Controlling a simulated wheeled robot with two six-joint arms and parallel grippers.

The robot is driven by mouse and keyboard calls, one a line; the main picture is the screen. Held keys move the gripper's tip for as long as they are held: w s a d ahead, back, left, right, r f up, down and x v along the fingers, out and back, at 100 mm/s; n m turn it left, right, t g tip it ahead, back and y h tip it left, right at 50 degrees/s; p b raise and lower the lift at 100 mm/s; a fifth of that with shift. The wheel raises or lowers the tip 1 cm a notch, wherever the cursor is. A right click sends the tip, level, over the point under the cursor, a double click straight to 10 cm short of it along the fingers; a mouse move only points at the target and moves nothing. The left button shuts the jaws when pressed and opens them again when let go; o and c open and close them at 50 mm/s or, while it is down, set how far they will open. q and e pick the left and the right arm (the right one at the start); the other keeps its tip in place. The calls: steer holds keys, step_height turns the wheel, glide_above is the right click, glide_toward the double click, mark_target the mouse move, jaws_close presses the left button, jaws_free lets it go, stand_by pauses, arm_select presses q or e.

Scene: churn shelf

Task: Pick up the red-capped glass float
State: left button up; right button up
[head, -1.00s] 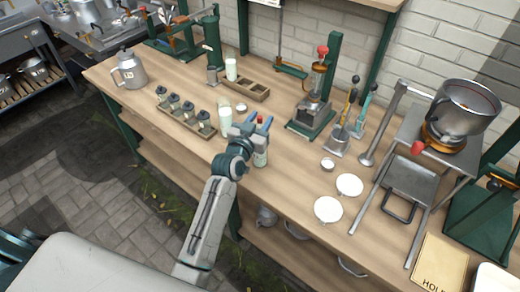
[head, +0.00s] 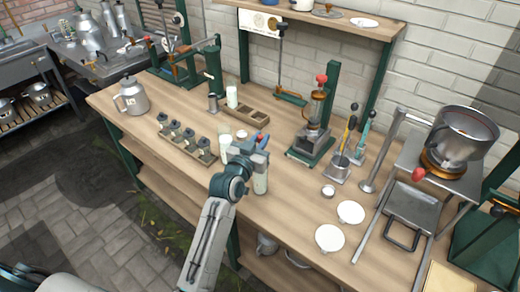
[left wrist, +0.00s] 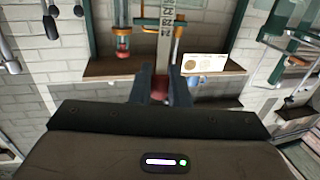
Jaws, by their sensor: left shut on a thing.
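My left gripper (head: 260,142) reaches over the worktable (head: 160,95) near its front edge. Its fingers are shut on the red-capped glass float (left wrist: 148,101), of which a red part shows low between the fingers in the left wrist view. The arm hides most of the float in the head view. A pale glass cylinder (head: 261,184) stands upright just beneath the gripper; I cannot tell whether the float touches it. In the left wrist view, my left gripper (left wrist: 165,75) points toward the wall and shelf. My right gripper is not in view.
A milk glass (head: 225,145) and a rack of small jars (head: 187,140) stand left of the gripper. A green stand with a red knob (head: 312,140) is to the right. White discs (head: 330,238) lie front right. A shelf (head: 340,22) hangs behind.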

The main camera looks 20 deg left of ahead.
arm_select(q)
step_height(320, 180, up, 15)
steer(key=b, duration=0.2)
steer(key=shift+f, duration=0.15)
